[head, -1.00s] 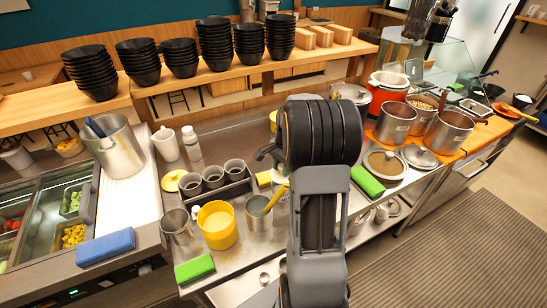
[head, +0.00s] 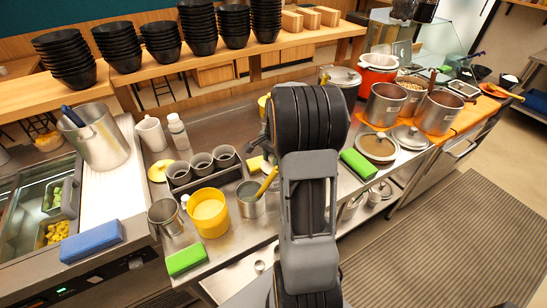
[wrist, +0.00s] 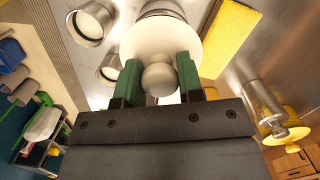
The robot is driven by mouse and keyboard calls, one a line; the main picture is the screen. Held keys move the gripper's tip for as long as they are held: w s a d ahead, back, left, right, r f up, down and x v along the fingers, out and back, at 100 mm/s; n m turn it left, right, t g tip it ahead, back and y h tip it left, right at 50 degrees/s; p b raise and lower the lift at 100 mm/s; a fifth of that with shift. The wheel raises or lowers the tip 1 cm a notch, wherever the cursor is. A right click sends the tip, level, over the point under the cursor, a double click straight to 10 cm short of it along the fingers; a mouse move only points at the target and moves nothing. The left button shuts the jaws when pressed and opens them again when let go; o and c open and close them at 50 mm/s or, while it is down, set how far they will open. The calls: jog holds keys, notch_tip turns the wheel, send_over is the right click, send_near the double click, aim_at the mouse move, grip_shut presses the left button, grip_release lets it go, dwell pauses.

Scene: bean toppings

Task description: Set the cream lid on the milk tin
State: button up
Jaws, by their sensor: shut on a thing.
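In the wrist view my gripper (wrist: 158,80) has its green fingers on either side of the round knob of the cream lid (wrist: 155,38). The lid's pale disc lies beyond the fingertips. I cannot tell for certain which vessel is the milk tin. An open steel tin (head: 165,218) and a yellow tin (head: 208,222) with pale yellow contents stand at the counter's front left. Another steel tin (head: 250,206) holds a yellow-handled utensil. Whether the lid touches anything under it is hidden.
A rack of small cups (head: 203,178) stands behind the tins. Green sponges lie at the front (head: 186,260) and right of my arm (head: 358,164). A yellow block (wrist: 228,38) lies beside the lid. Large pots (head: 385,104) stand at the right.

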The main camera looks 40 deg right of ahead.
jog(key=shift+f, duration=0.25)
dwell(0.3)
jog(key=shift+f+b, duration=0.4)
jog(key=shift+f, duration=0.1)
dwell(0.4)
jog(key=o, duration=1.3)
jog(key=shift+r, duration=0.1)
jog(key=shift+r+p, duration=2.55)
jog(key=shift+r, duration=0.45)
jog(key=shift+a, duration=0.1)
